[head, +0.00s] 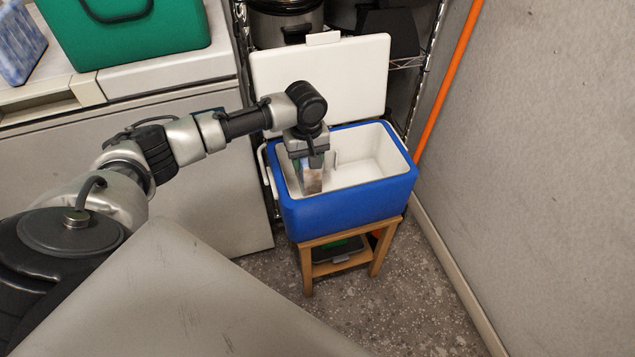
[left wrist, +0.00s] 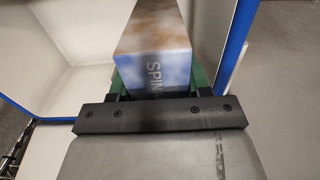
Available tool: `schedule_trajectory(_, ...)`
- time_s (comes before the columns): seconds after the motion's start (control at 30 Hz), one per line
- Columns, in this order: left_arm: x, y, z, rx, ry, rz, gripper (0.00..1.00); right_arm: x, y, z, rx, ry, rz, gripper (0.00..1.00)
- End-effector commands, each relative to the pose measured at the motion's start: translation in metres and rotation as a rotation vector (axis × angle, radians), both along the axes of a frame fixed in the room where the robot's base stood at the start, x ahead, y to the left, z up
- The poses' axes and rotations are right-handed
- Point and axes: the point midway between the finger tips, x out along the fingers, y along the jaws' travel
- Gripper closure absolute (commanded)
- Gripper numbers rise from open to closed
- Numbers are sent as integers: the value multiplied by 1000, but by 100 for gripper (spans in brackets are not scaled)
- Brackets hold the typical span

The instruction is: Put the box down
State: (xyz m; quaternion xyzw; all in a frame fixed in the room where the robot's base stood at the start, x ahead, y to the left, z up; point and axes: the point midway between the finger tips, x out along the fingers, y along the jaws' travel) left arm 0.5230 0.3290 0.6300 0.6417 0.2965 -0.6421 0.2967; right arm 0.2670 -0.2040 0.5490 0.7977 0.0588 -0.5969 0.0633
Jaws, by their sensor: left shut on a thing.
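The box (left wrist: 153,45) is small, with a blue, white and brown printed face and the letters "SPIN" showing in the left wrist view. In the head view the box (head: 311,181) hangs below my left gripper (head: 309,164), which is shut on it. The box is inside the opening of a blue cooler (head: 350,207) with a white interior, near its left end. I cannot tell whether the box touches the cooler floor. In the left wrist view my left gripper (left wrist: 158,92) has a green finger on each side of the box. My right gripper is not in view.
The cooler's white lid (head: 325,75) stands open behind it. The cooler sits on a small wooden stool (head: 340,255). A grey wall (head: 535,170) is close on the right. A green case (head: 140,30) stands on the white appliance at the left. The right part of the cooler is empty.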

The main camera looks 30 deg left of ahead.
Motion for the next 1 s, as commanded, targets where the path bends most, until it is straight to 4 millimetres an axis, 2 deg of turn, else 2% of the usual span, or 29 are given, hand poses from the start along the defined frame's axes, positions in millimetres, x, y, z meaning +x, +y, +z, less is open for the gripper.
schedule_trajectory(0.03, 0, 0, -11, 0, 0, 0, 85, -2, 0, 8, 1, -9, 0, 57)
schedule_trajectory(0.1, 0, 0, -19, 0, -1, -1, 85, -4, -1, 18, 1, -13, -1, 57)
schedule_trajectory(0.27, 0, 0, -27, 0, -1, -1, 85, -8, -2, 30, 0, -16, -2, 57)
schedule_trajectory(0.4, 0, 0, -43, 1, 0, -2, 85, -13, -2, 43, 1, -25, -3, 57)
schedule_trajectory(0.53, 0, 0, -61, 1, -1, -2, 85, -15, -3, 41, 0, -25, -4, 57)
schedule_trajectory(0.9, 0, 0, -64, 0, -1, -2, 85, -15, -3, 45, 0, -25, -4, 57)
schedule_trajectory(0.93, 0, 0, -64, 0, -1, -2, 49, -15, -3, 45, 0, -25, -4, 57)
schedule_trajectory(1.0, 0, 0, -65, 0, -1, -2, 38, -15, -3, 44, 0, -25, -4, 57)
